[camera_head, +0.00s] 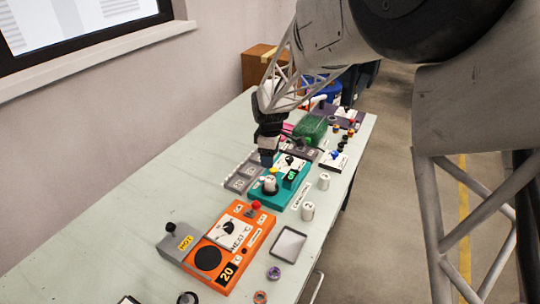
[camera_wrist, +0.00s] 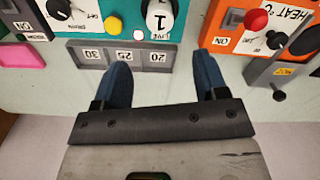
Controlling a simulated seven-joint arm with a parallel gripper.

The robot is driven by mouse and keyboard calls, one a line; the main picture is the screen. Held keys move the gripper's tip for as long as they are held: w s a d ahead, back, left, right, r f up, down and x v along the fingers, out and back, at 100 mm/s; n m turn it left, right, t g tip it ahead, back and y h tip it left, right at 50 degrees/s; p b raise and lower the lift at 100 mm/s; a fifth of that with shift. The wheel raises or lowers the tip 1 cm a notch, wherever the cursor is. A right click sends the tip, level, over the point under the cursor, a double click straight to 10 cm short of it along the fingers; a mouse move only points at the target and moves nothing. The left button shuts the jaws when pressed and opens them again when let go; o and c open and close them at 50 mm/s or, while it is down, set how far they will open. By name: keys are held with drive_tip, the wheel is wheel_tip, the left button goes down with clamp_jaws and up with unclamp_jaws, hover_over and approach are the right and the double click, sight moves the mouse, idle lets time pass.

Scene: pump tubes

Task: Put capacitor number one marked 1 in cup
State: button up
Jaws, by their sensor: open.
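Capacitor number one is a white cylinder marked 1 (camera_wrist: 162,16), at the top of the wrist view, on the teal device (camera_wrist: 103,50). In the head view a white cylinder (camera_head: 269,185) stands on the same teal device (camera_head: 262,197), close to my gripper (camera_head: 267,158). My gripper (camera_wrist: 160,78) is open, its two blue fingers apart with nothing between them. In the wrist view the capacitor lies beyond the fingertips, roughly in line with the gap. I cannot clearly pick out a cup; a shallow square grey-white tray (camera_head: 288,245) lies near the table's right edge.
White cylinders marked 2 (camera_head: 308,211) and 3 (camera_head: 324,181) stand right of the teal device. An orange heater unit (camera_head: 229,243) with a red knob is nearer. The table's left side is clear.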

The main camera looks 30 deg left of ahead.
idle(0.4)
drive_tip(key=s+d+r+m, duration=0.25)
drive_tip(key=d+r, duration=0.25)
drive_tip(key=d, duration=0.5)
drive_tip(key=s+d+r+m+t, duration=0.1)
drive_tip(key=d+r+m, duration=0.4)
drive_tip(key=d, duration=0.6)
drive_tip(key=s+d+r+m, duration=0.1)
drive_tip(key=d+r+m, duration=0.1)
drive_tip(key=d+r, duration=0.6)
drive_tip(key=s+d+m+t, duration=0.1)
drive_tip(key=s+d+m, duration=1)
drive_tip(key=s+d, duration=1.3)
drive_tip(key=shift+d+m+t, duration=0.3)
drive_tip(key=shift+d+m, duration=0.05)
drive_tip(key=shift+d, duration=0.4)
drive_tip(key=shift+c, duration=0.5)
drive_tip(key=shift+w, duration=0.15)
